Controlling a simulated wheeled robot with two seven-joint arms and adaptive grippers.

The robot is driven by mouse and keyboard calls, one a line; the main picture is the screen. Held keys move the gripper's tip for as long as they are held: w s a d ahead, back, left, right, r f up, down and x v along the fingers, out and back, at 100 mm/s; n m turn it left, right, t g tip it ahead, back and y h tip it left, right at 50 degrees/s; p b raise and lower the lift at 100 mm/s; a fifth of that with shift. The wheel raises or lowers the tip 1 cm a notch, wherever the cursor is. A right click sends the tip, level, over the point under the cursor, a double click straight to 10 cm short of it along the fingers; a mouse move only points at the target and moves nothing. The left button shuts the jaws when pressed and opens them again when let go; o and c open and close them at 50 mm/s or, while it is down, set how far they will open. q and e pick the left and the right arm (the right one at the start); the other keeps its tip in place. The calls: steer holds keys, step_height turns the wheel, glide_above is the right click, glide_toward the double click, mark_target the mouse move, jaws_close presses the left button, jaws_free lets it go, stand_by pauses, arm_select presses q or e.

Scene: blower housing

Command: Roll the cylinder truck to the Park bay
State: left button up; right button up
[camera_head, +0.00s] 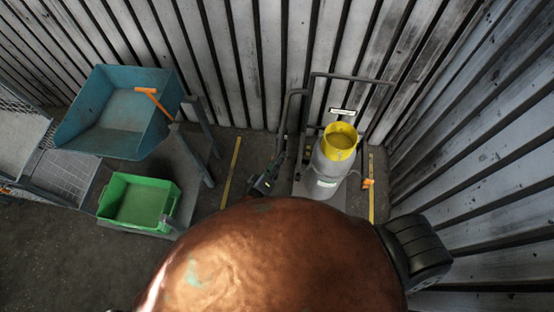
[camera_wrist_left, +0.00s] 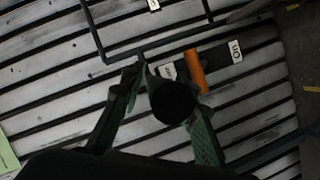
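The cylinder truck (camera_head: 316,77) stands near the slatted wall with a grey cylinder (camera_head: 333,168) on it. The cylinder has a yellow collar (camera_head: 340,141) and stands upright. Two yellow floor lines, left (camera_head: 231,172) and right (camera_head: 371,186), flank the truck, and a white sign (camera_head: 342,111) is on the wall behind it. My left gripper (camera_head: 266,183) is at the truck's left handle. In the left wrist view its green-padded fingers (camera_wrist_left: 168,100) sit on either side of the dark round handle end and appear closed on it. My right gripper does not show.
An orange lever (camera_wrist_left: 196,71) beside an "On" label (camera_wrist_left: 235,50) shows in the wrist view. A copper-brown rounded surface hides the lower middle. Slatted walls close the back and right.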

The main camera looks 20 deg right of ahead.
arm_select(q)
steer(key=shift+o, duration=0.6)
steer(key=shift+r, duration=0.1)
steer(key=v, duration=1.2)
steer(key=shift+f, duration=0.2)
